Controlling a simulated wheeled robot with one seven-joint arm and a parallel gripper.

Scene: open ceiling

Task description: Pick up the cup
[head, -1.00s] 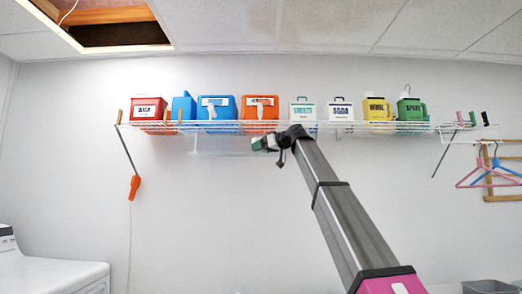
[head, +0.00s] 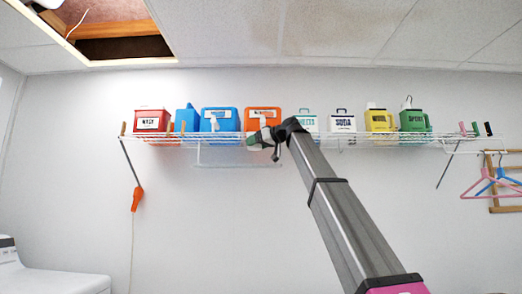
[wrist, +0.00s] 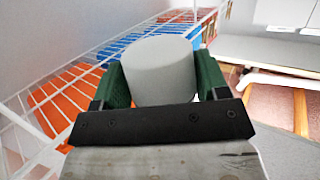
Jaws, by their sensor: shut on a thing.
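A pale grey-white cup (wrist: 160,78) with a smooth round side shows in the wrist view. My gripper (wrist: 160,66) is shut on it, with a green finger against each side. In the head view my gripper (head: 257,140) is at the front edge of the white wire shelf (head: 350,139), below the orange container. The cup cannot be made out clearly there.
On the shelf stand a red box (head: 151,120), a blue jug (head: 219,120), an orange container (head: 263,115), a yellow jug (head: 379,119) and a green jug (head: 414,118). Pink hangers (head: 478,189) hang at right. A white appliance (head: 50,282) stands lower left.

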